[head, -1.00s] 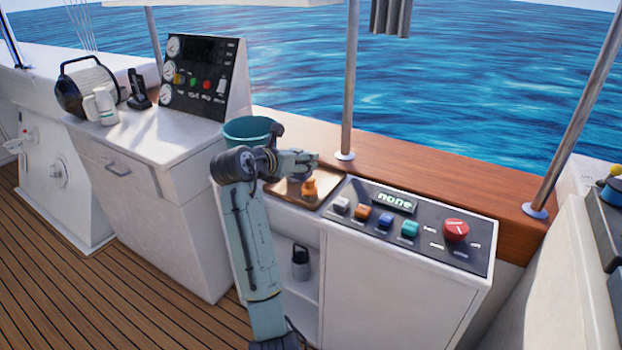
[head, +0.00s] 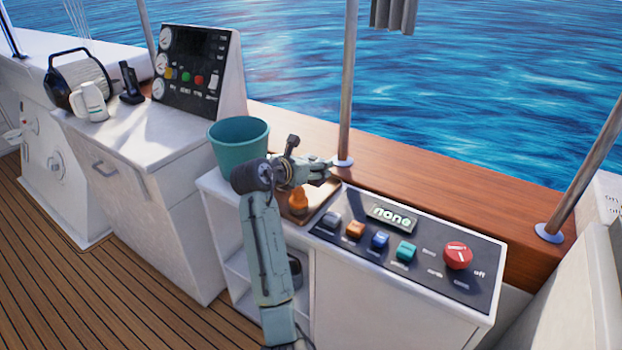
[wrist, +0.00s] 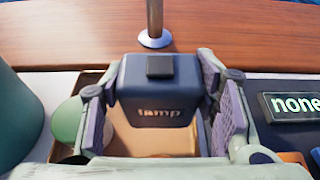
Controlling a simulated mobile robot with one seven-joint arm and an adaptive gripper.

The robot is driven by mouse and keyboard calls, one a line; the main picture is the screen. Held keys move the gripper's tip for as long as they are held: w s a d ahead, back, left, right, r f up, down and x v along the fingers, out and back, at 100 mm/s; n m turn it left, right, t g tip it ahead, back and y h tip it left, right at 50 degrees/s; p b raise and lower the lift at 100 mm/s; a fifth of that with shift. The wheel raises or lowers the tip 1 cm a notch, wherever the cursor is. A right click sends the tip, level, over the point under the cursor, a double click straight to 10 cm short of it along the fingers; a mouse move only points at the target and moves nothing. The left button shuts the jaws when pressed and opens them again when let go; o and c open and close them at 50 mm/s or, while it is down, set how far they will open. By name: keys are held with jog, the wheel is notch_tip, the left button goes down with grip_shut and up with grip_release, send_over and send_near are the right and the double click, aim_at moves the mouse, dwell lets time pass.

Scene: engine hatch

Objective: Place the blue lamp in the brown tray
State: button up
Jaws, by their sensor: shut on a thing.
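The blue lamp (wrist: 158,92) is a dark blue block with a black knob and the word "lamp" on its face. My gripper (wrist: 165,105) is shut on it, one finger pad at each side. In the head view my gripper (head: 325,178) is over the brown tray (head: 319,198), and I cannot make out the lamp there. In the wrist view the bare floor of the brown tray (wrist: 135,142) shows below the lamp; I cannot tell how large the gap is.
An orange object (head: 298,201) stands in the tray, and a green rounded thing (wrist: 68,122) shows at its left. A teal bucket (head: 238,146) stands left of it. The button panel (head: 405,247) lies to the right, and a metal post (head: 347,90) rises behind.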

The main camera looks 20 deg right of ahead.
jog(key=shift+f, duration=2.3)
jog(key=o, duration=1.3)
